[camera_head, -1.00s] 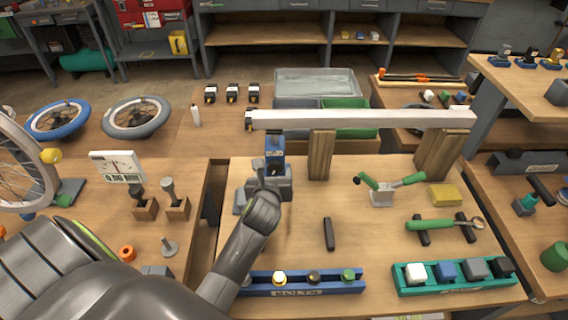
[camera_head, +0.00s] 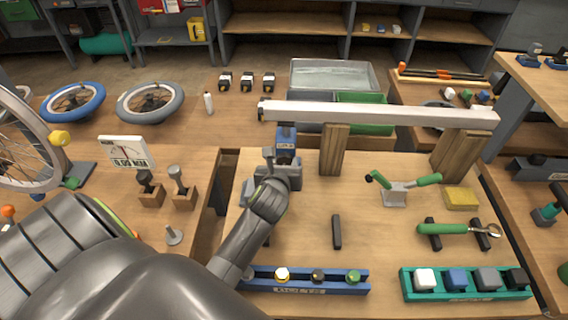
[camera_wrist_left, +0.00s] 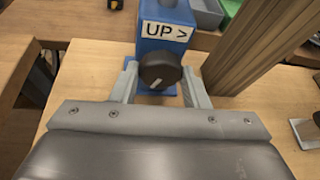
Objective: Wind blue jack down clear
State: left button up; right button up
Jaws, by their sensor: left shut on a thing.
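The blue jack (camera_head: 286,141) stands under the left end of the long white beam (camera_head: 375,113). I cannot tell whether its top touches the beam. In the left wrist view the jack's blue body (camera_wrist_left: 167,17) carries a label reading "UP >". Below the label is a round dark knob (camera_wrist_left: 159,70) with a pale mark. My left gripper (camera_head: 285,163) is at the jack's near side, and its fingers (camera_wrist_left: 160,88) lie on both sides of the knob, shut on it. My right gripper is not in view.
Wooden blocks (camera_head: 334,150) support the beam to the right of the jack. A green-handled clamp (camera_head: 395,192), a black bar (camera_head: 337,232) and a blue rack (camera_head: 305,287) are on the table. The board around the black bar is clear.

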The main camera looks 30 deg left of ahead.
pick_arm(q)
jog(key=shift+r+m+p, duration=0.15)
jog(key=shift+m+p, duration=0.15)
jog(key=shift+p, duration=0.4)
jog(key=shift+d+r+m+g+y+p, duration=0.15)
jog(key=shift+m+g+y+p, duration=0.45)
jog(key=shift+p, duration=0.5)
jog(key=shift+w+m+y+p, duration=0.1)
jog(key=shift+m+y+p, duration=0.3)
jog(key=shift+m+p, duration=0.3)
jog(key=shift+m+g+y+p, duration=0.5)
jog(key=shift+m+y+p, duration=0.2)
jog(key=shift+m, duration=0.2)
jog(key=m+y, duration=0.1)
jog(key=m+p, duration=0.1)
jog(key=m, duration=0.1)
jog(key=shift+d+f+y, duration=0.1)
jog(key=shift+f+y, duration=0.2)
jog(key=shift+y, duration=0.1)
jog(key=shift+f+m+y, duration=0.1)
jog(key=shift+m+y, duration=1)
jog(key=shift+m, duration=0.9)
jog(key=shift+g, duration=0.3)
